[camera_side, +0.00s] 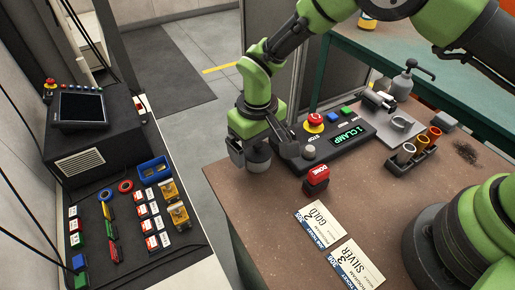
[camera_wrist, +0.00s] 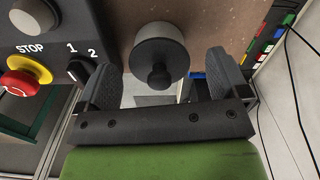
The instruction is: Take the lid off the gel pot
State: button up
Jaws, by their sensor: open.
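The gel pot (camera_side: 259,164) stands at the table's far left corner, a small grey pot mostly hidden by my gripper in the side view. In the wrist view its dark round lid (camera_wrist: 149,54) with a black knob (camera_wrist: 158,77) is seen from above, the pale pot (camera_wrist: 158,30) showing beyond the lid's edge. The lid appears seated on the pot. My gripper (camera_wrist: 164,66) is open, one finger on each side of the lid and knob, with gaps visible on both sides. In the side view my gripper (camera_side: 262,148) is over the pot; contact cannot be told.
The control box (camera_side: 341,139) with a red stop button (camera_side: 315,120) stands close right of my gripper. A tube rack (camera_side: 411,158) is farther right. The table edge is close by.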

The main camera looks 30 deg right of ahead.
jog(key=c, duration=1)
jog(key=shift+r, duration=0.1)
jog(key=shift+r, duration=0.4)
jog(key=r, duration=0.8)
jog(key=shift+s+a+r, duration=0.15)
jog(key=shift+s, duration=0.2)
jog(key=s+a+f, duration=0.2)
jog(key=s, duration=0.5)
send_over(268, 193)
notch_tip(268, 193, down, 6)
jog(key=shift+r, duration=0.2)
jog(key=shift+f, duration=2.2)
